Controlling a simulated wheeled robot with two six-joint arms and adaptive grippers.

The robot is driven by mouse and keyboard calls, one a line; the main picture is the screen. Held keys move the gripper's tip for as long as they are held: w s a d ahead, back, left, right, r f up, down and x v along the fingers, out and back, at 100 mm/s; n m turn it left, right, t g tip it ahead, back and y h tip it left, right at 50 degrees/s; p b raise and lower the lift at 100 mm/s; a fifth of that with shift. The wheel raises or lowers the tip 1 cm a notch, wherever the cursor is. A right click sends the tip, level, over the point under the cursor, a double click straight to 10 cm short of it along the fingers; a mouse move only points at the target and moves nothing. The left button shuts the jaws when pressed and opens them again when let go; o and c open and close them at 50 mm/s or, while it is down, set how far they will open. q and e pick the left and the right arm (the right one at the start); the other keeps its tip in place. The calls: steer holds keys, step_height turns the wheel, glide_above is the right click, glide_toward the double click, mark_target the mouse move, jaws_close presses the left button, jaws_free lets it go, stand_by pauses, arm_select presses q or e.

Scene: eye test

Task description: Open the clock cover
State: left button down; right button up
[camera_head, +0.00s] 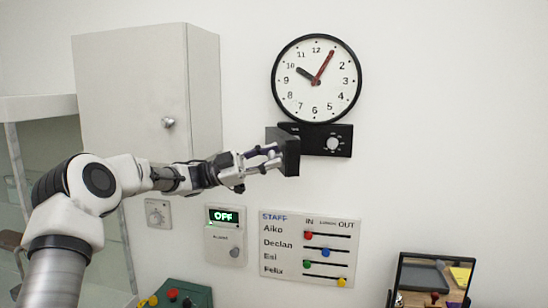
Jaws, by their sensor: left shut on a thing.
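A round wall clock (338,82) with a black rim, a black hour hand and a red minute hand hangs on the white wall. Below it is a black box (314,140) with a white dial (333,143) showing on its front. A black cover panel (291,154) stands out from the left side of the box, swung away from the dial. My left gripper (274,157) comes in from the left and is shut on this cover. The fingers partly hide the cover's edge. My right gripper is not in view.
A white cabinet (140,90) with a round knob is at the left. The wall right of the clock is bare.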

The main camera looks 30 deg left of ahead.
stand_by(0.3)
arm_select(q)
steer(key=c, duration=0.8)
jaws_free()
steer(key=shift+o, duration=0.2)
steer(key=shift+w+d, duration=0.1)
steer(key=shift+d, duration=0.05)
steer(key=v, duration=1.2)
